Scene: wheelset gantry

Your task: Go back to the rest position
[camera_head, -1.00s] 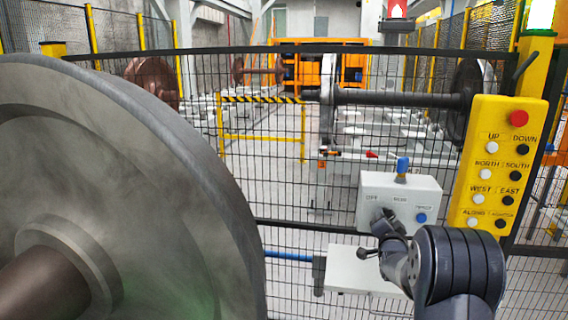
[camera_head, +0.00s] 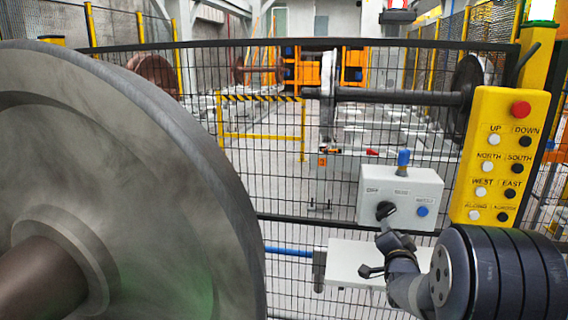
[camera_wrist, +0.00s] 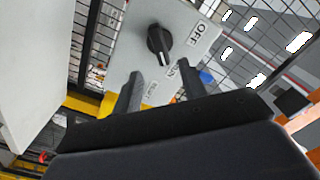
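The grey-white control box (camera_head: 372,180) hangs on the mesh fence. It has a black rotary knob (camera_head: 385,210), a blue button (camera_head: 422,211) and a blue-topped part (camera_head: 403,158) on top. In the wrist view the knob (camera_wrist: 159,42) stands on the panel, with an OFF label to its upper right; its white mark points down and slightly right in the picture. My gripper (camera_wrist: 161,70) is open, its two dark fingers apart with nothing between them, short of the knob. In the head view my gripper is just below the knob, its fingers hard to make out.
A yellow button pendant (camera_head: 497,150) is on the right. A large wheel (camera_head: 130,170) fills the left. A white shelf-like box (camera_head: 345,262) sits below the control box, close to my arm. Behind the black mesh fence is a wheelset (camera_head: 400,97).

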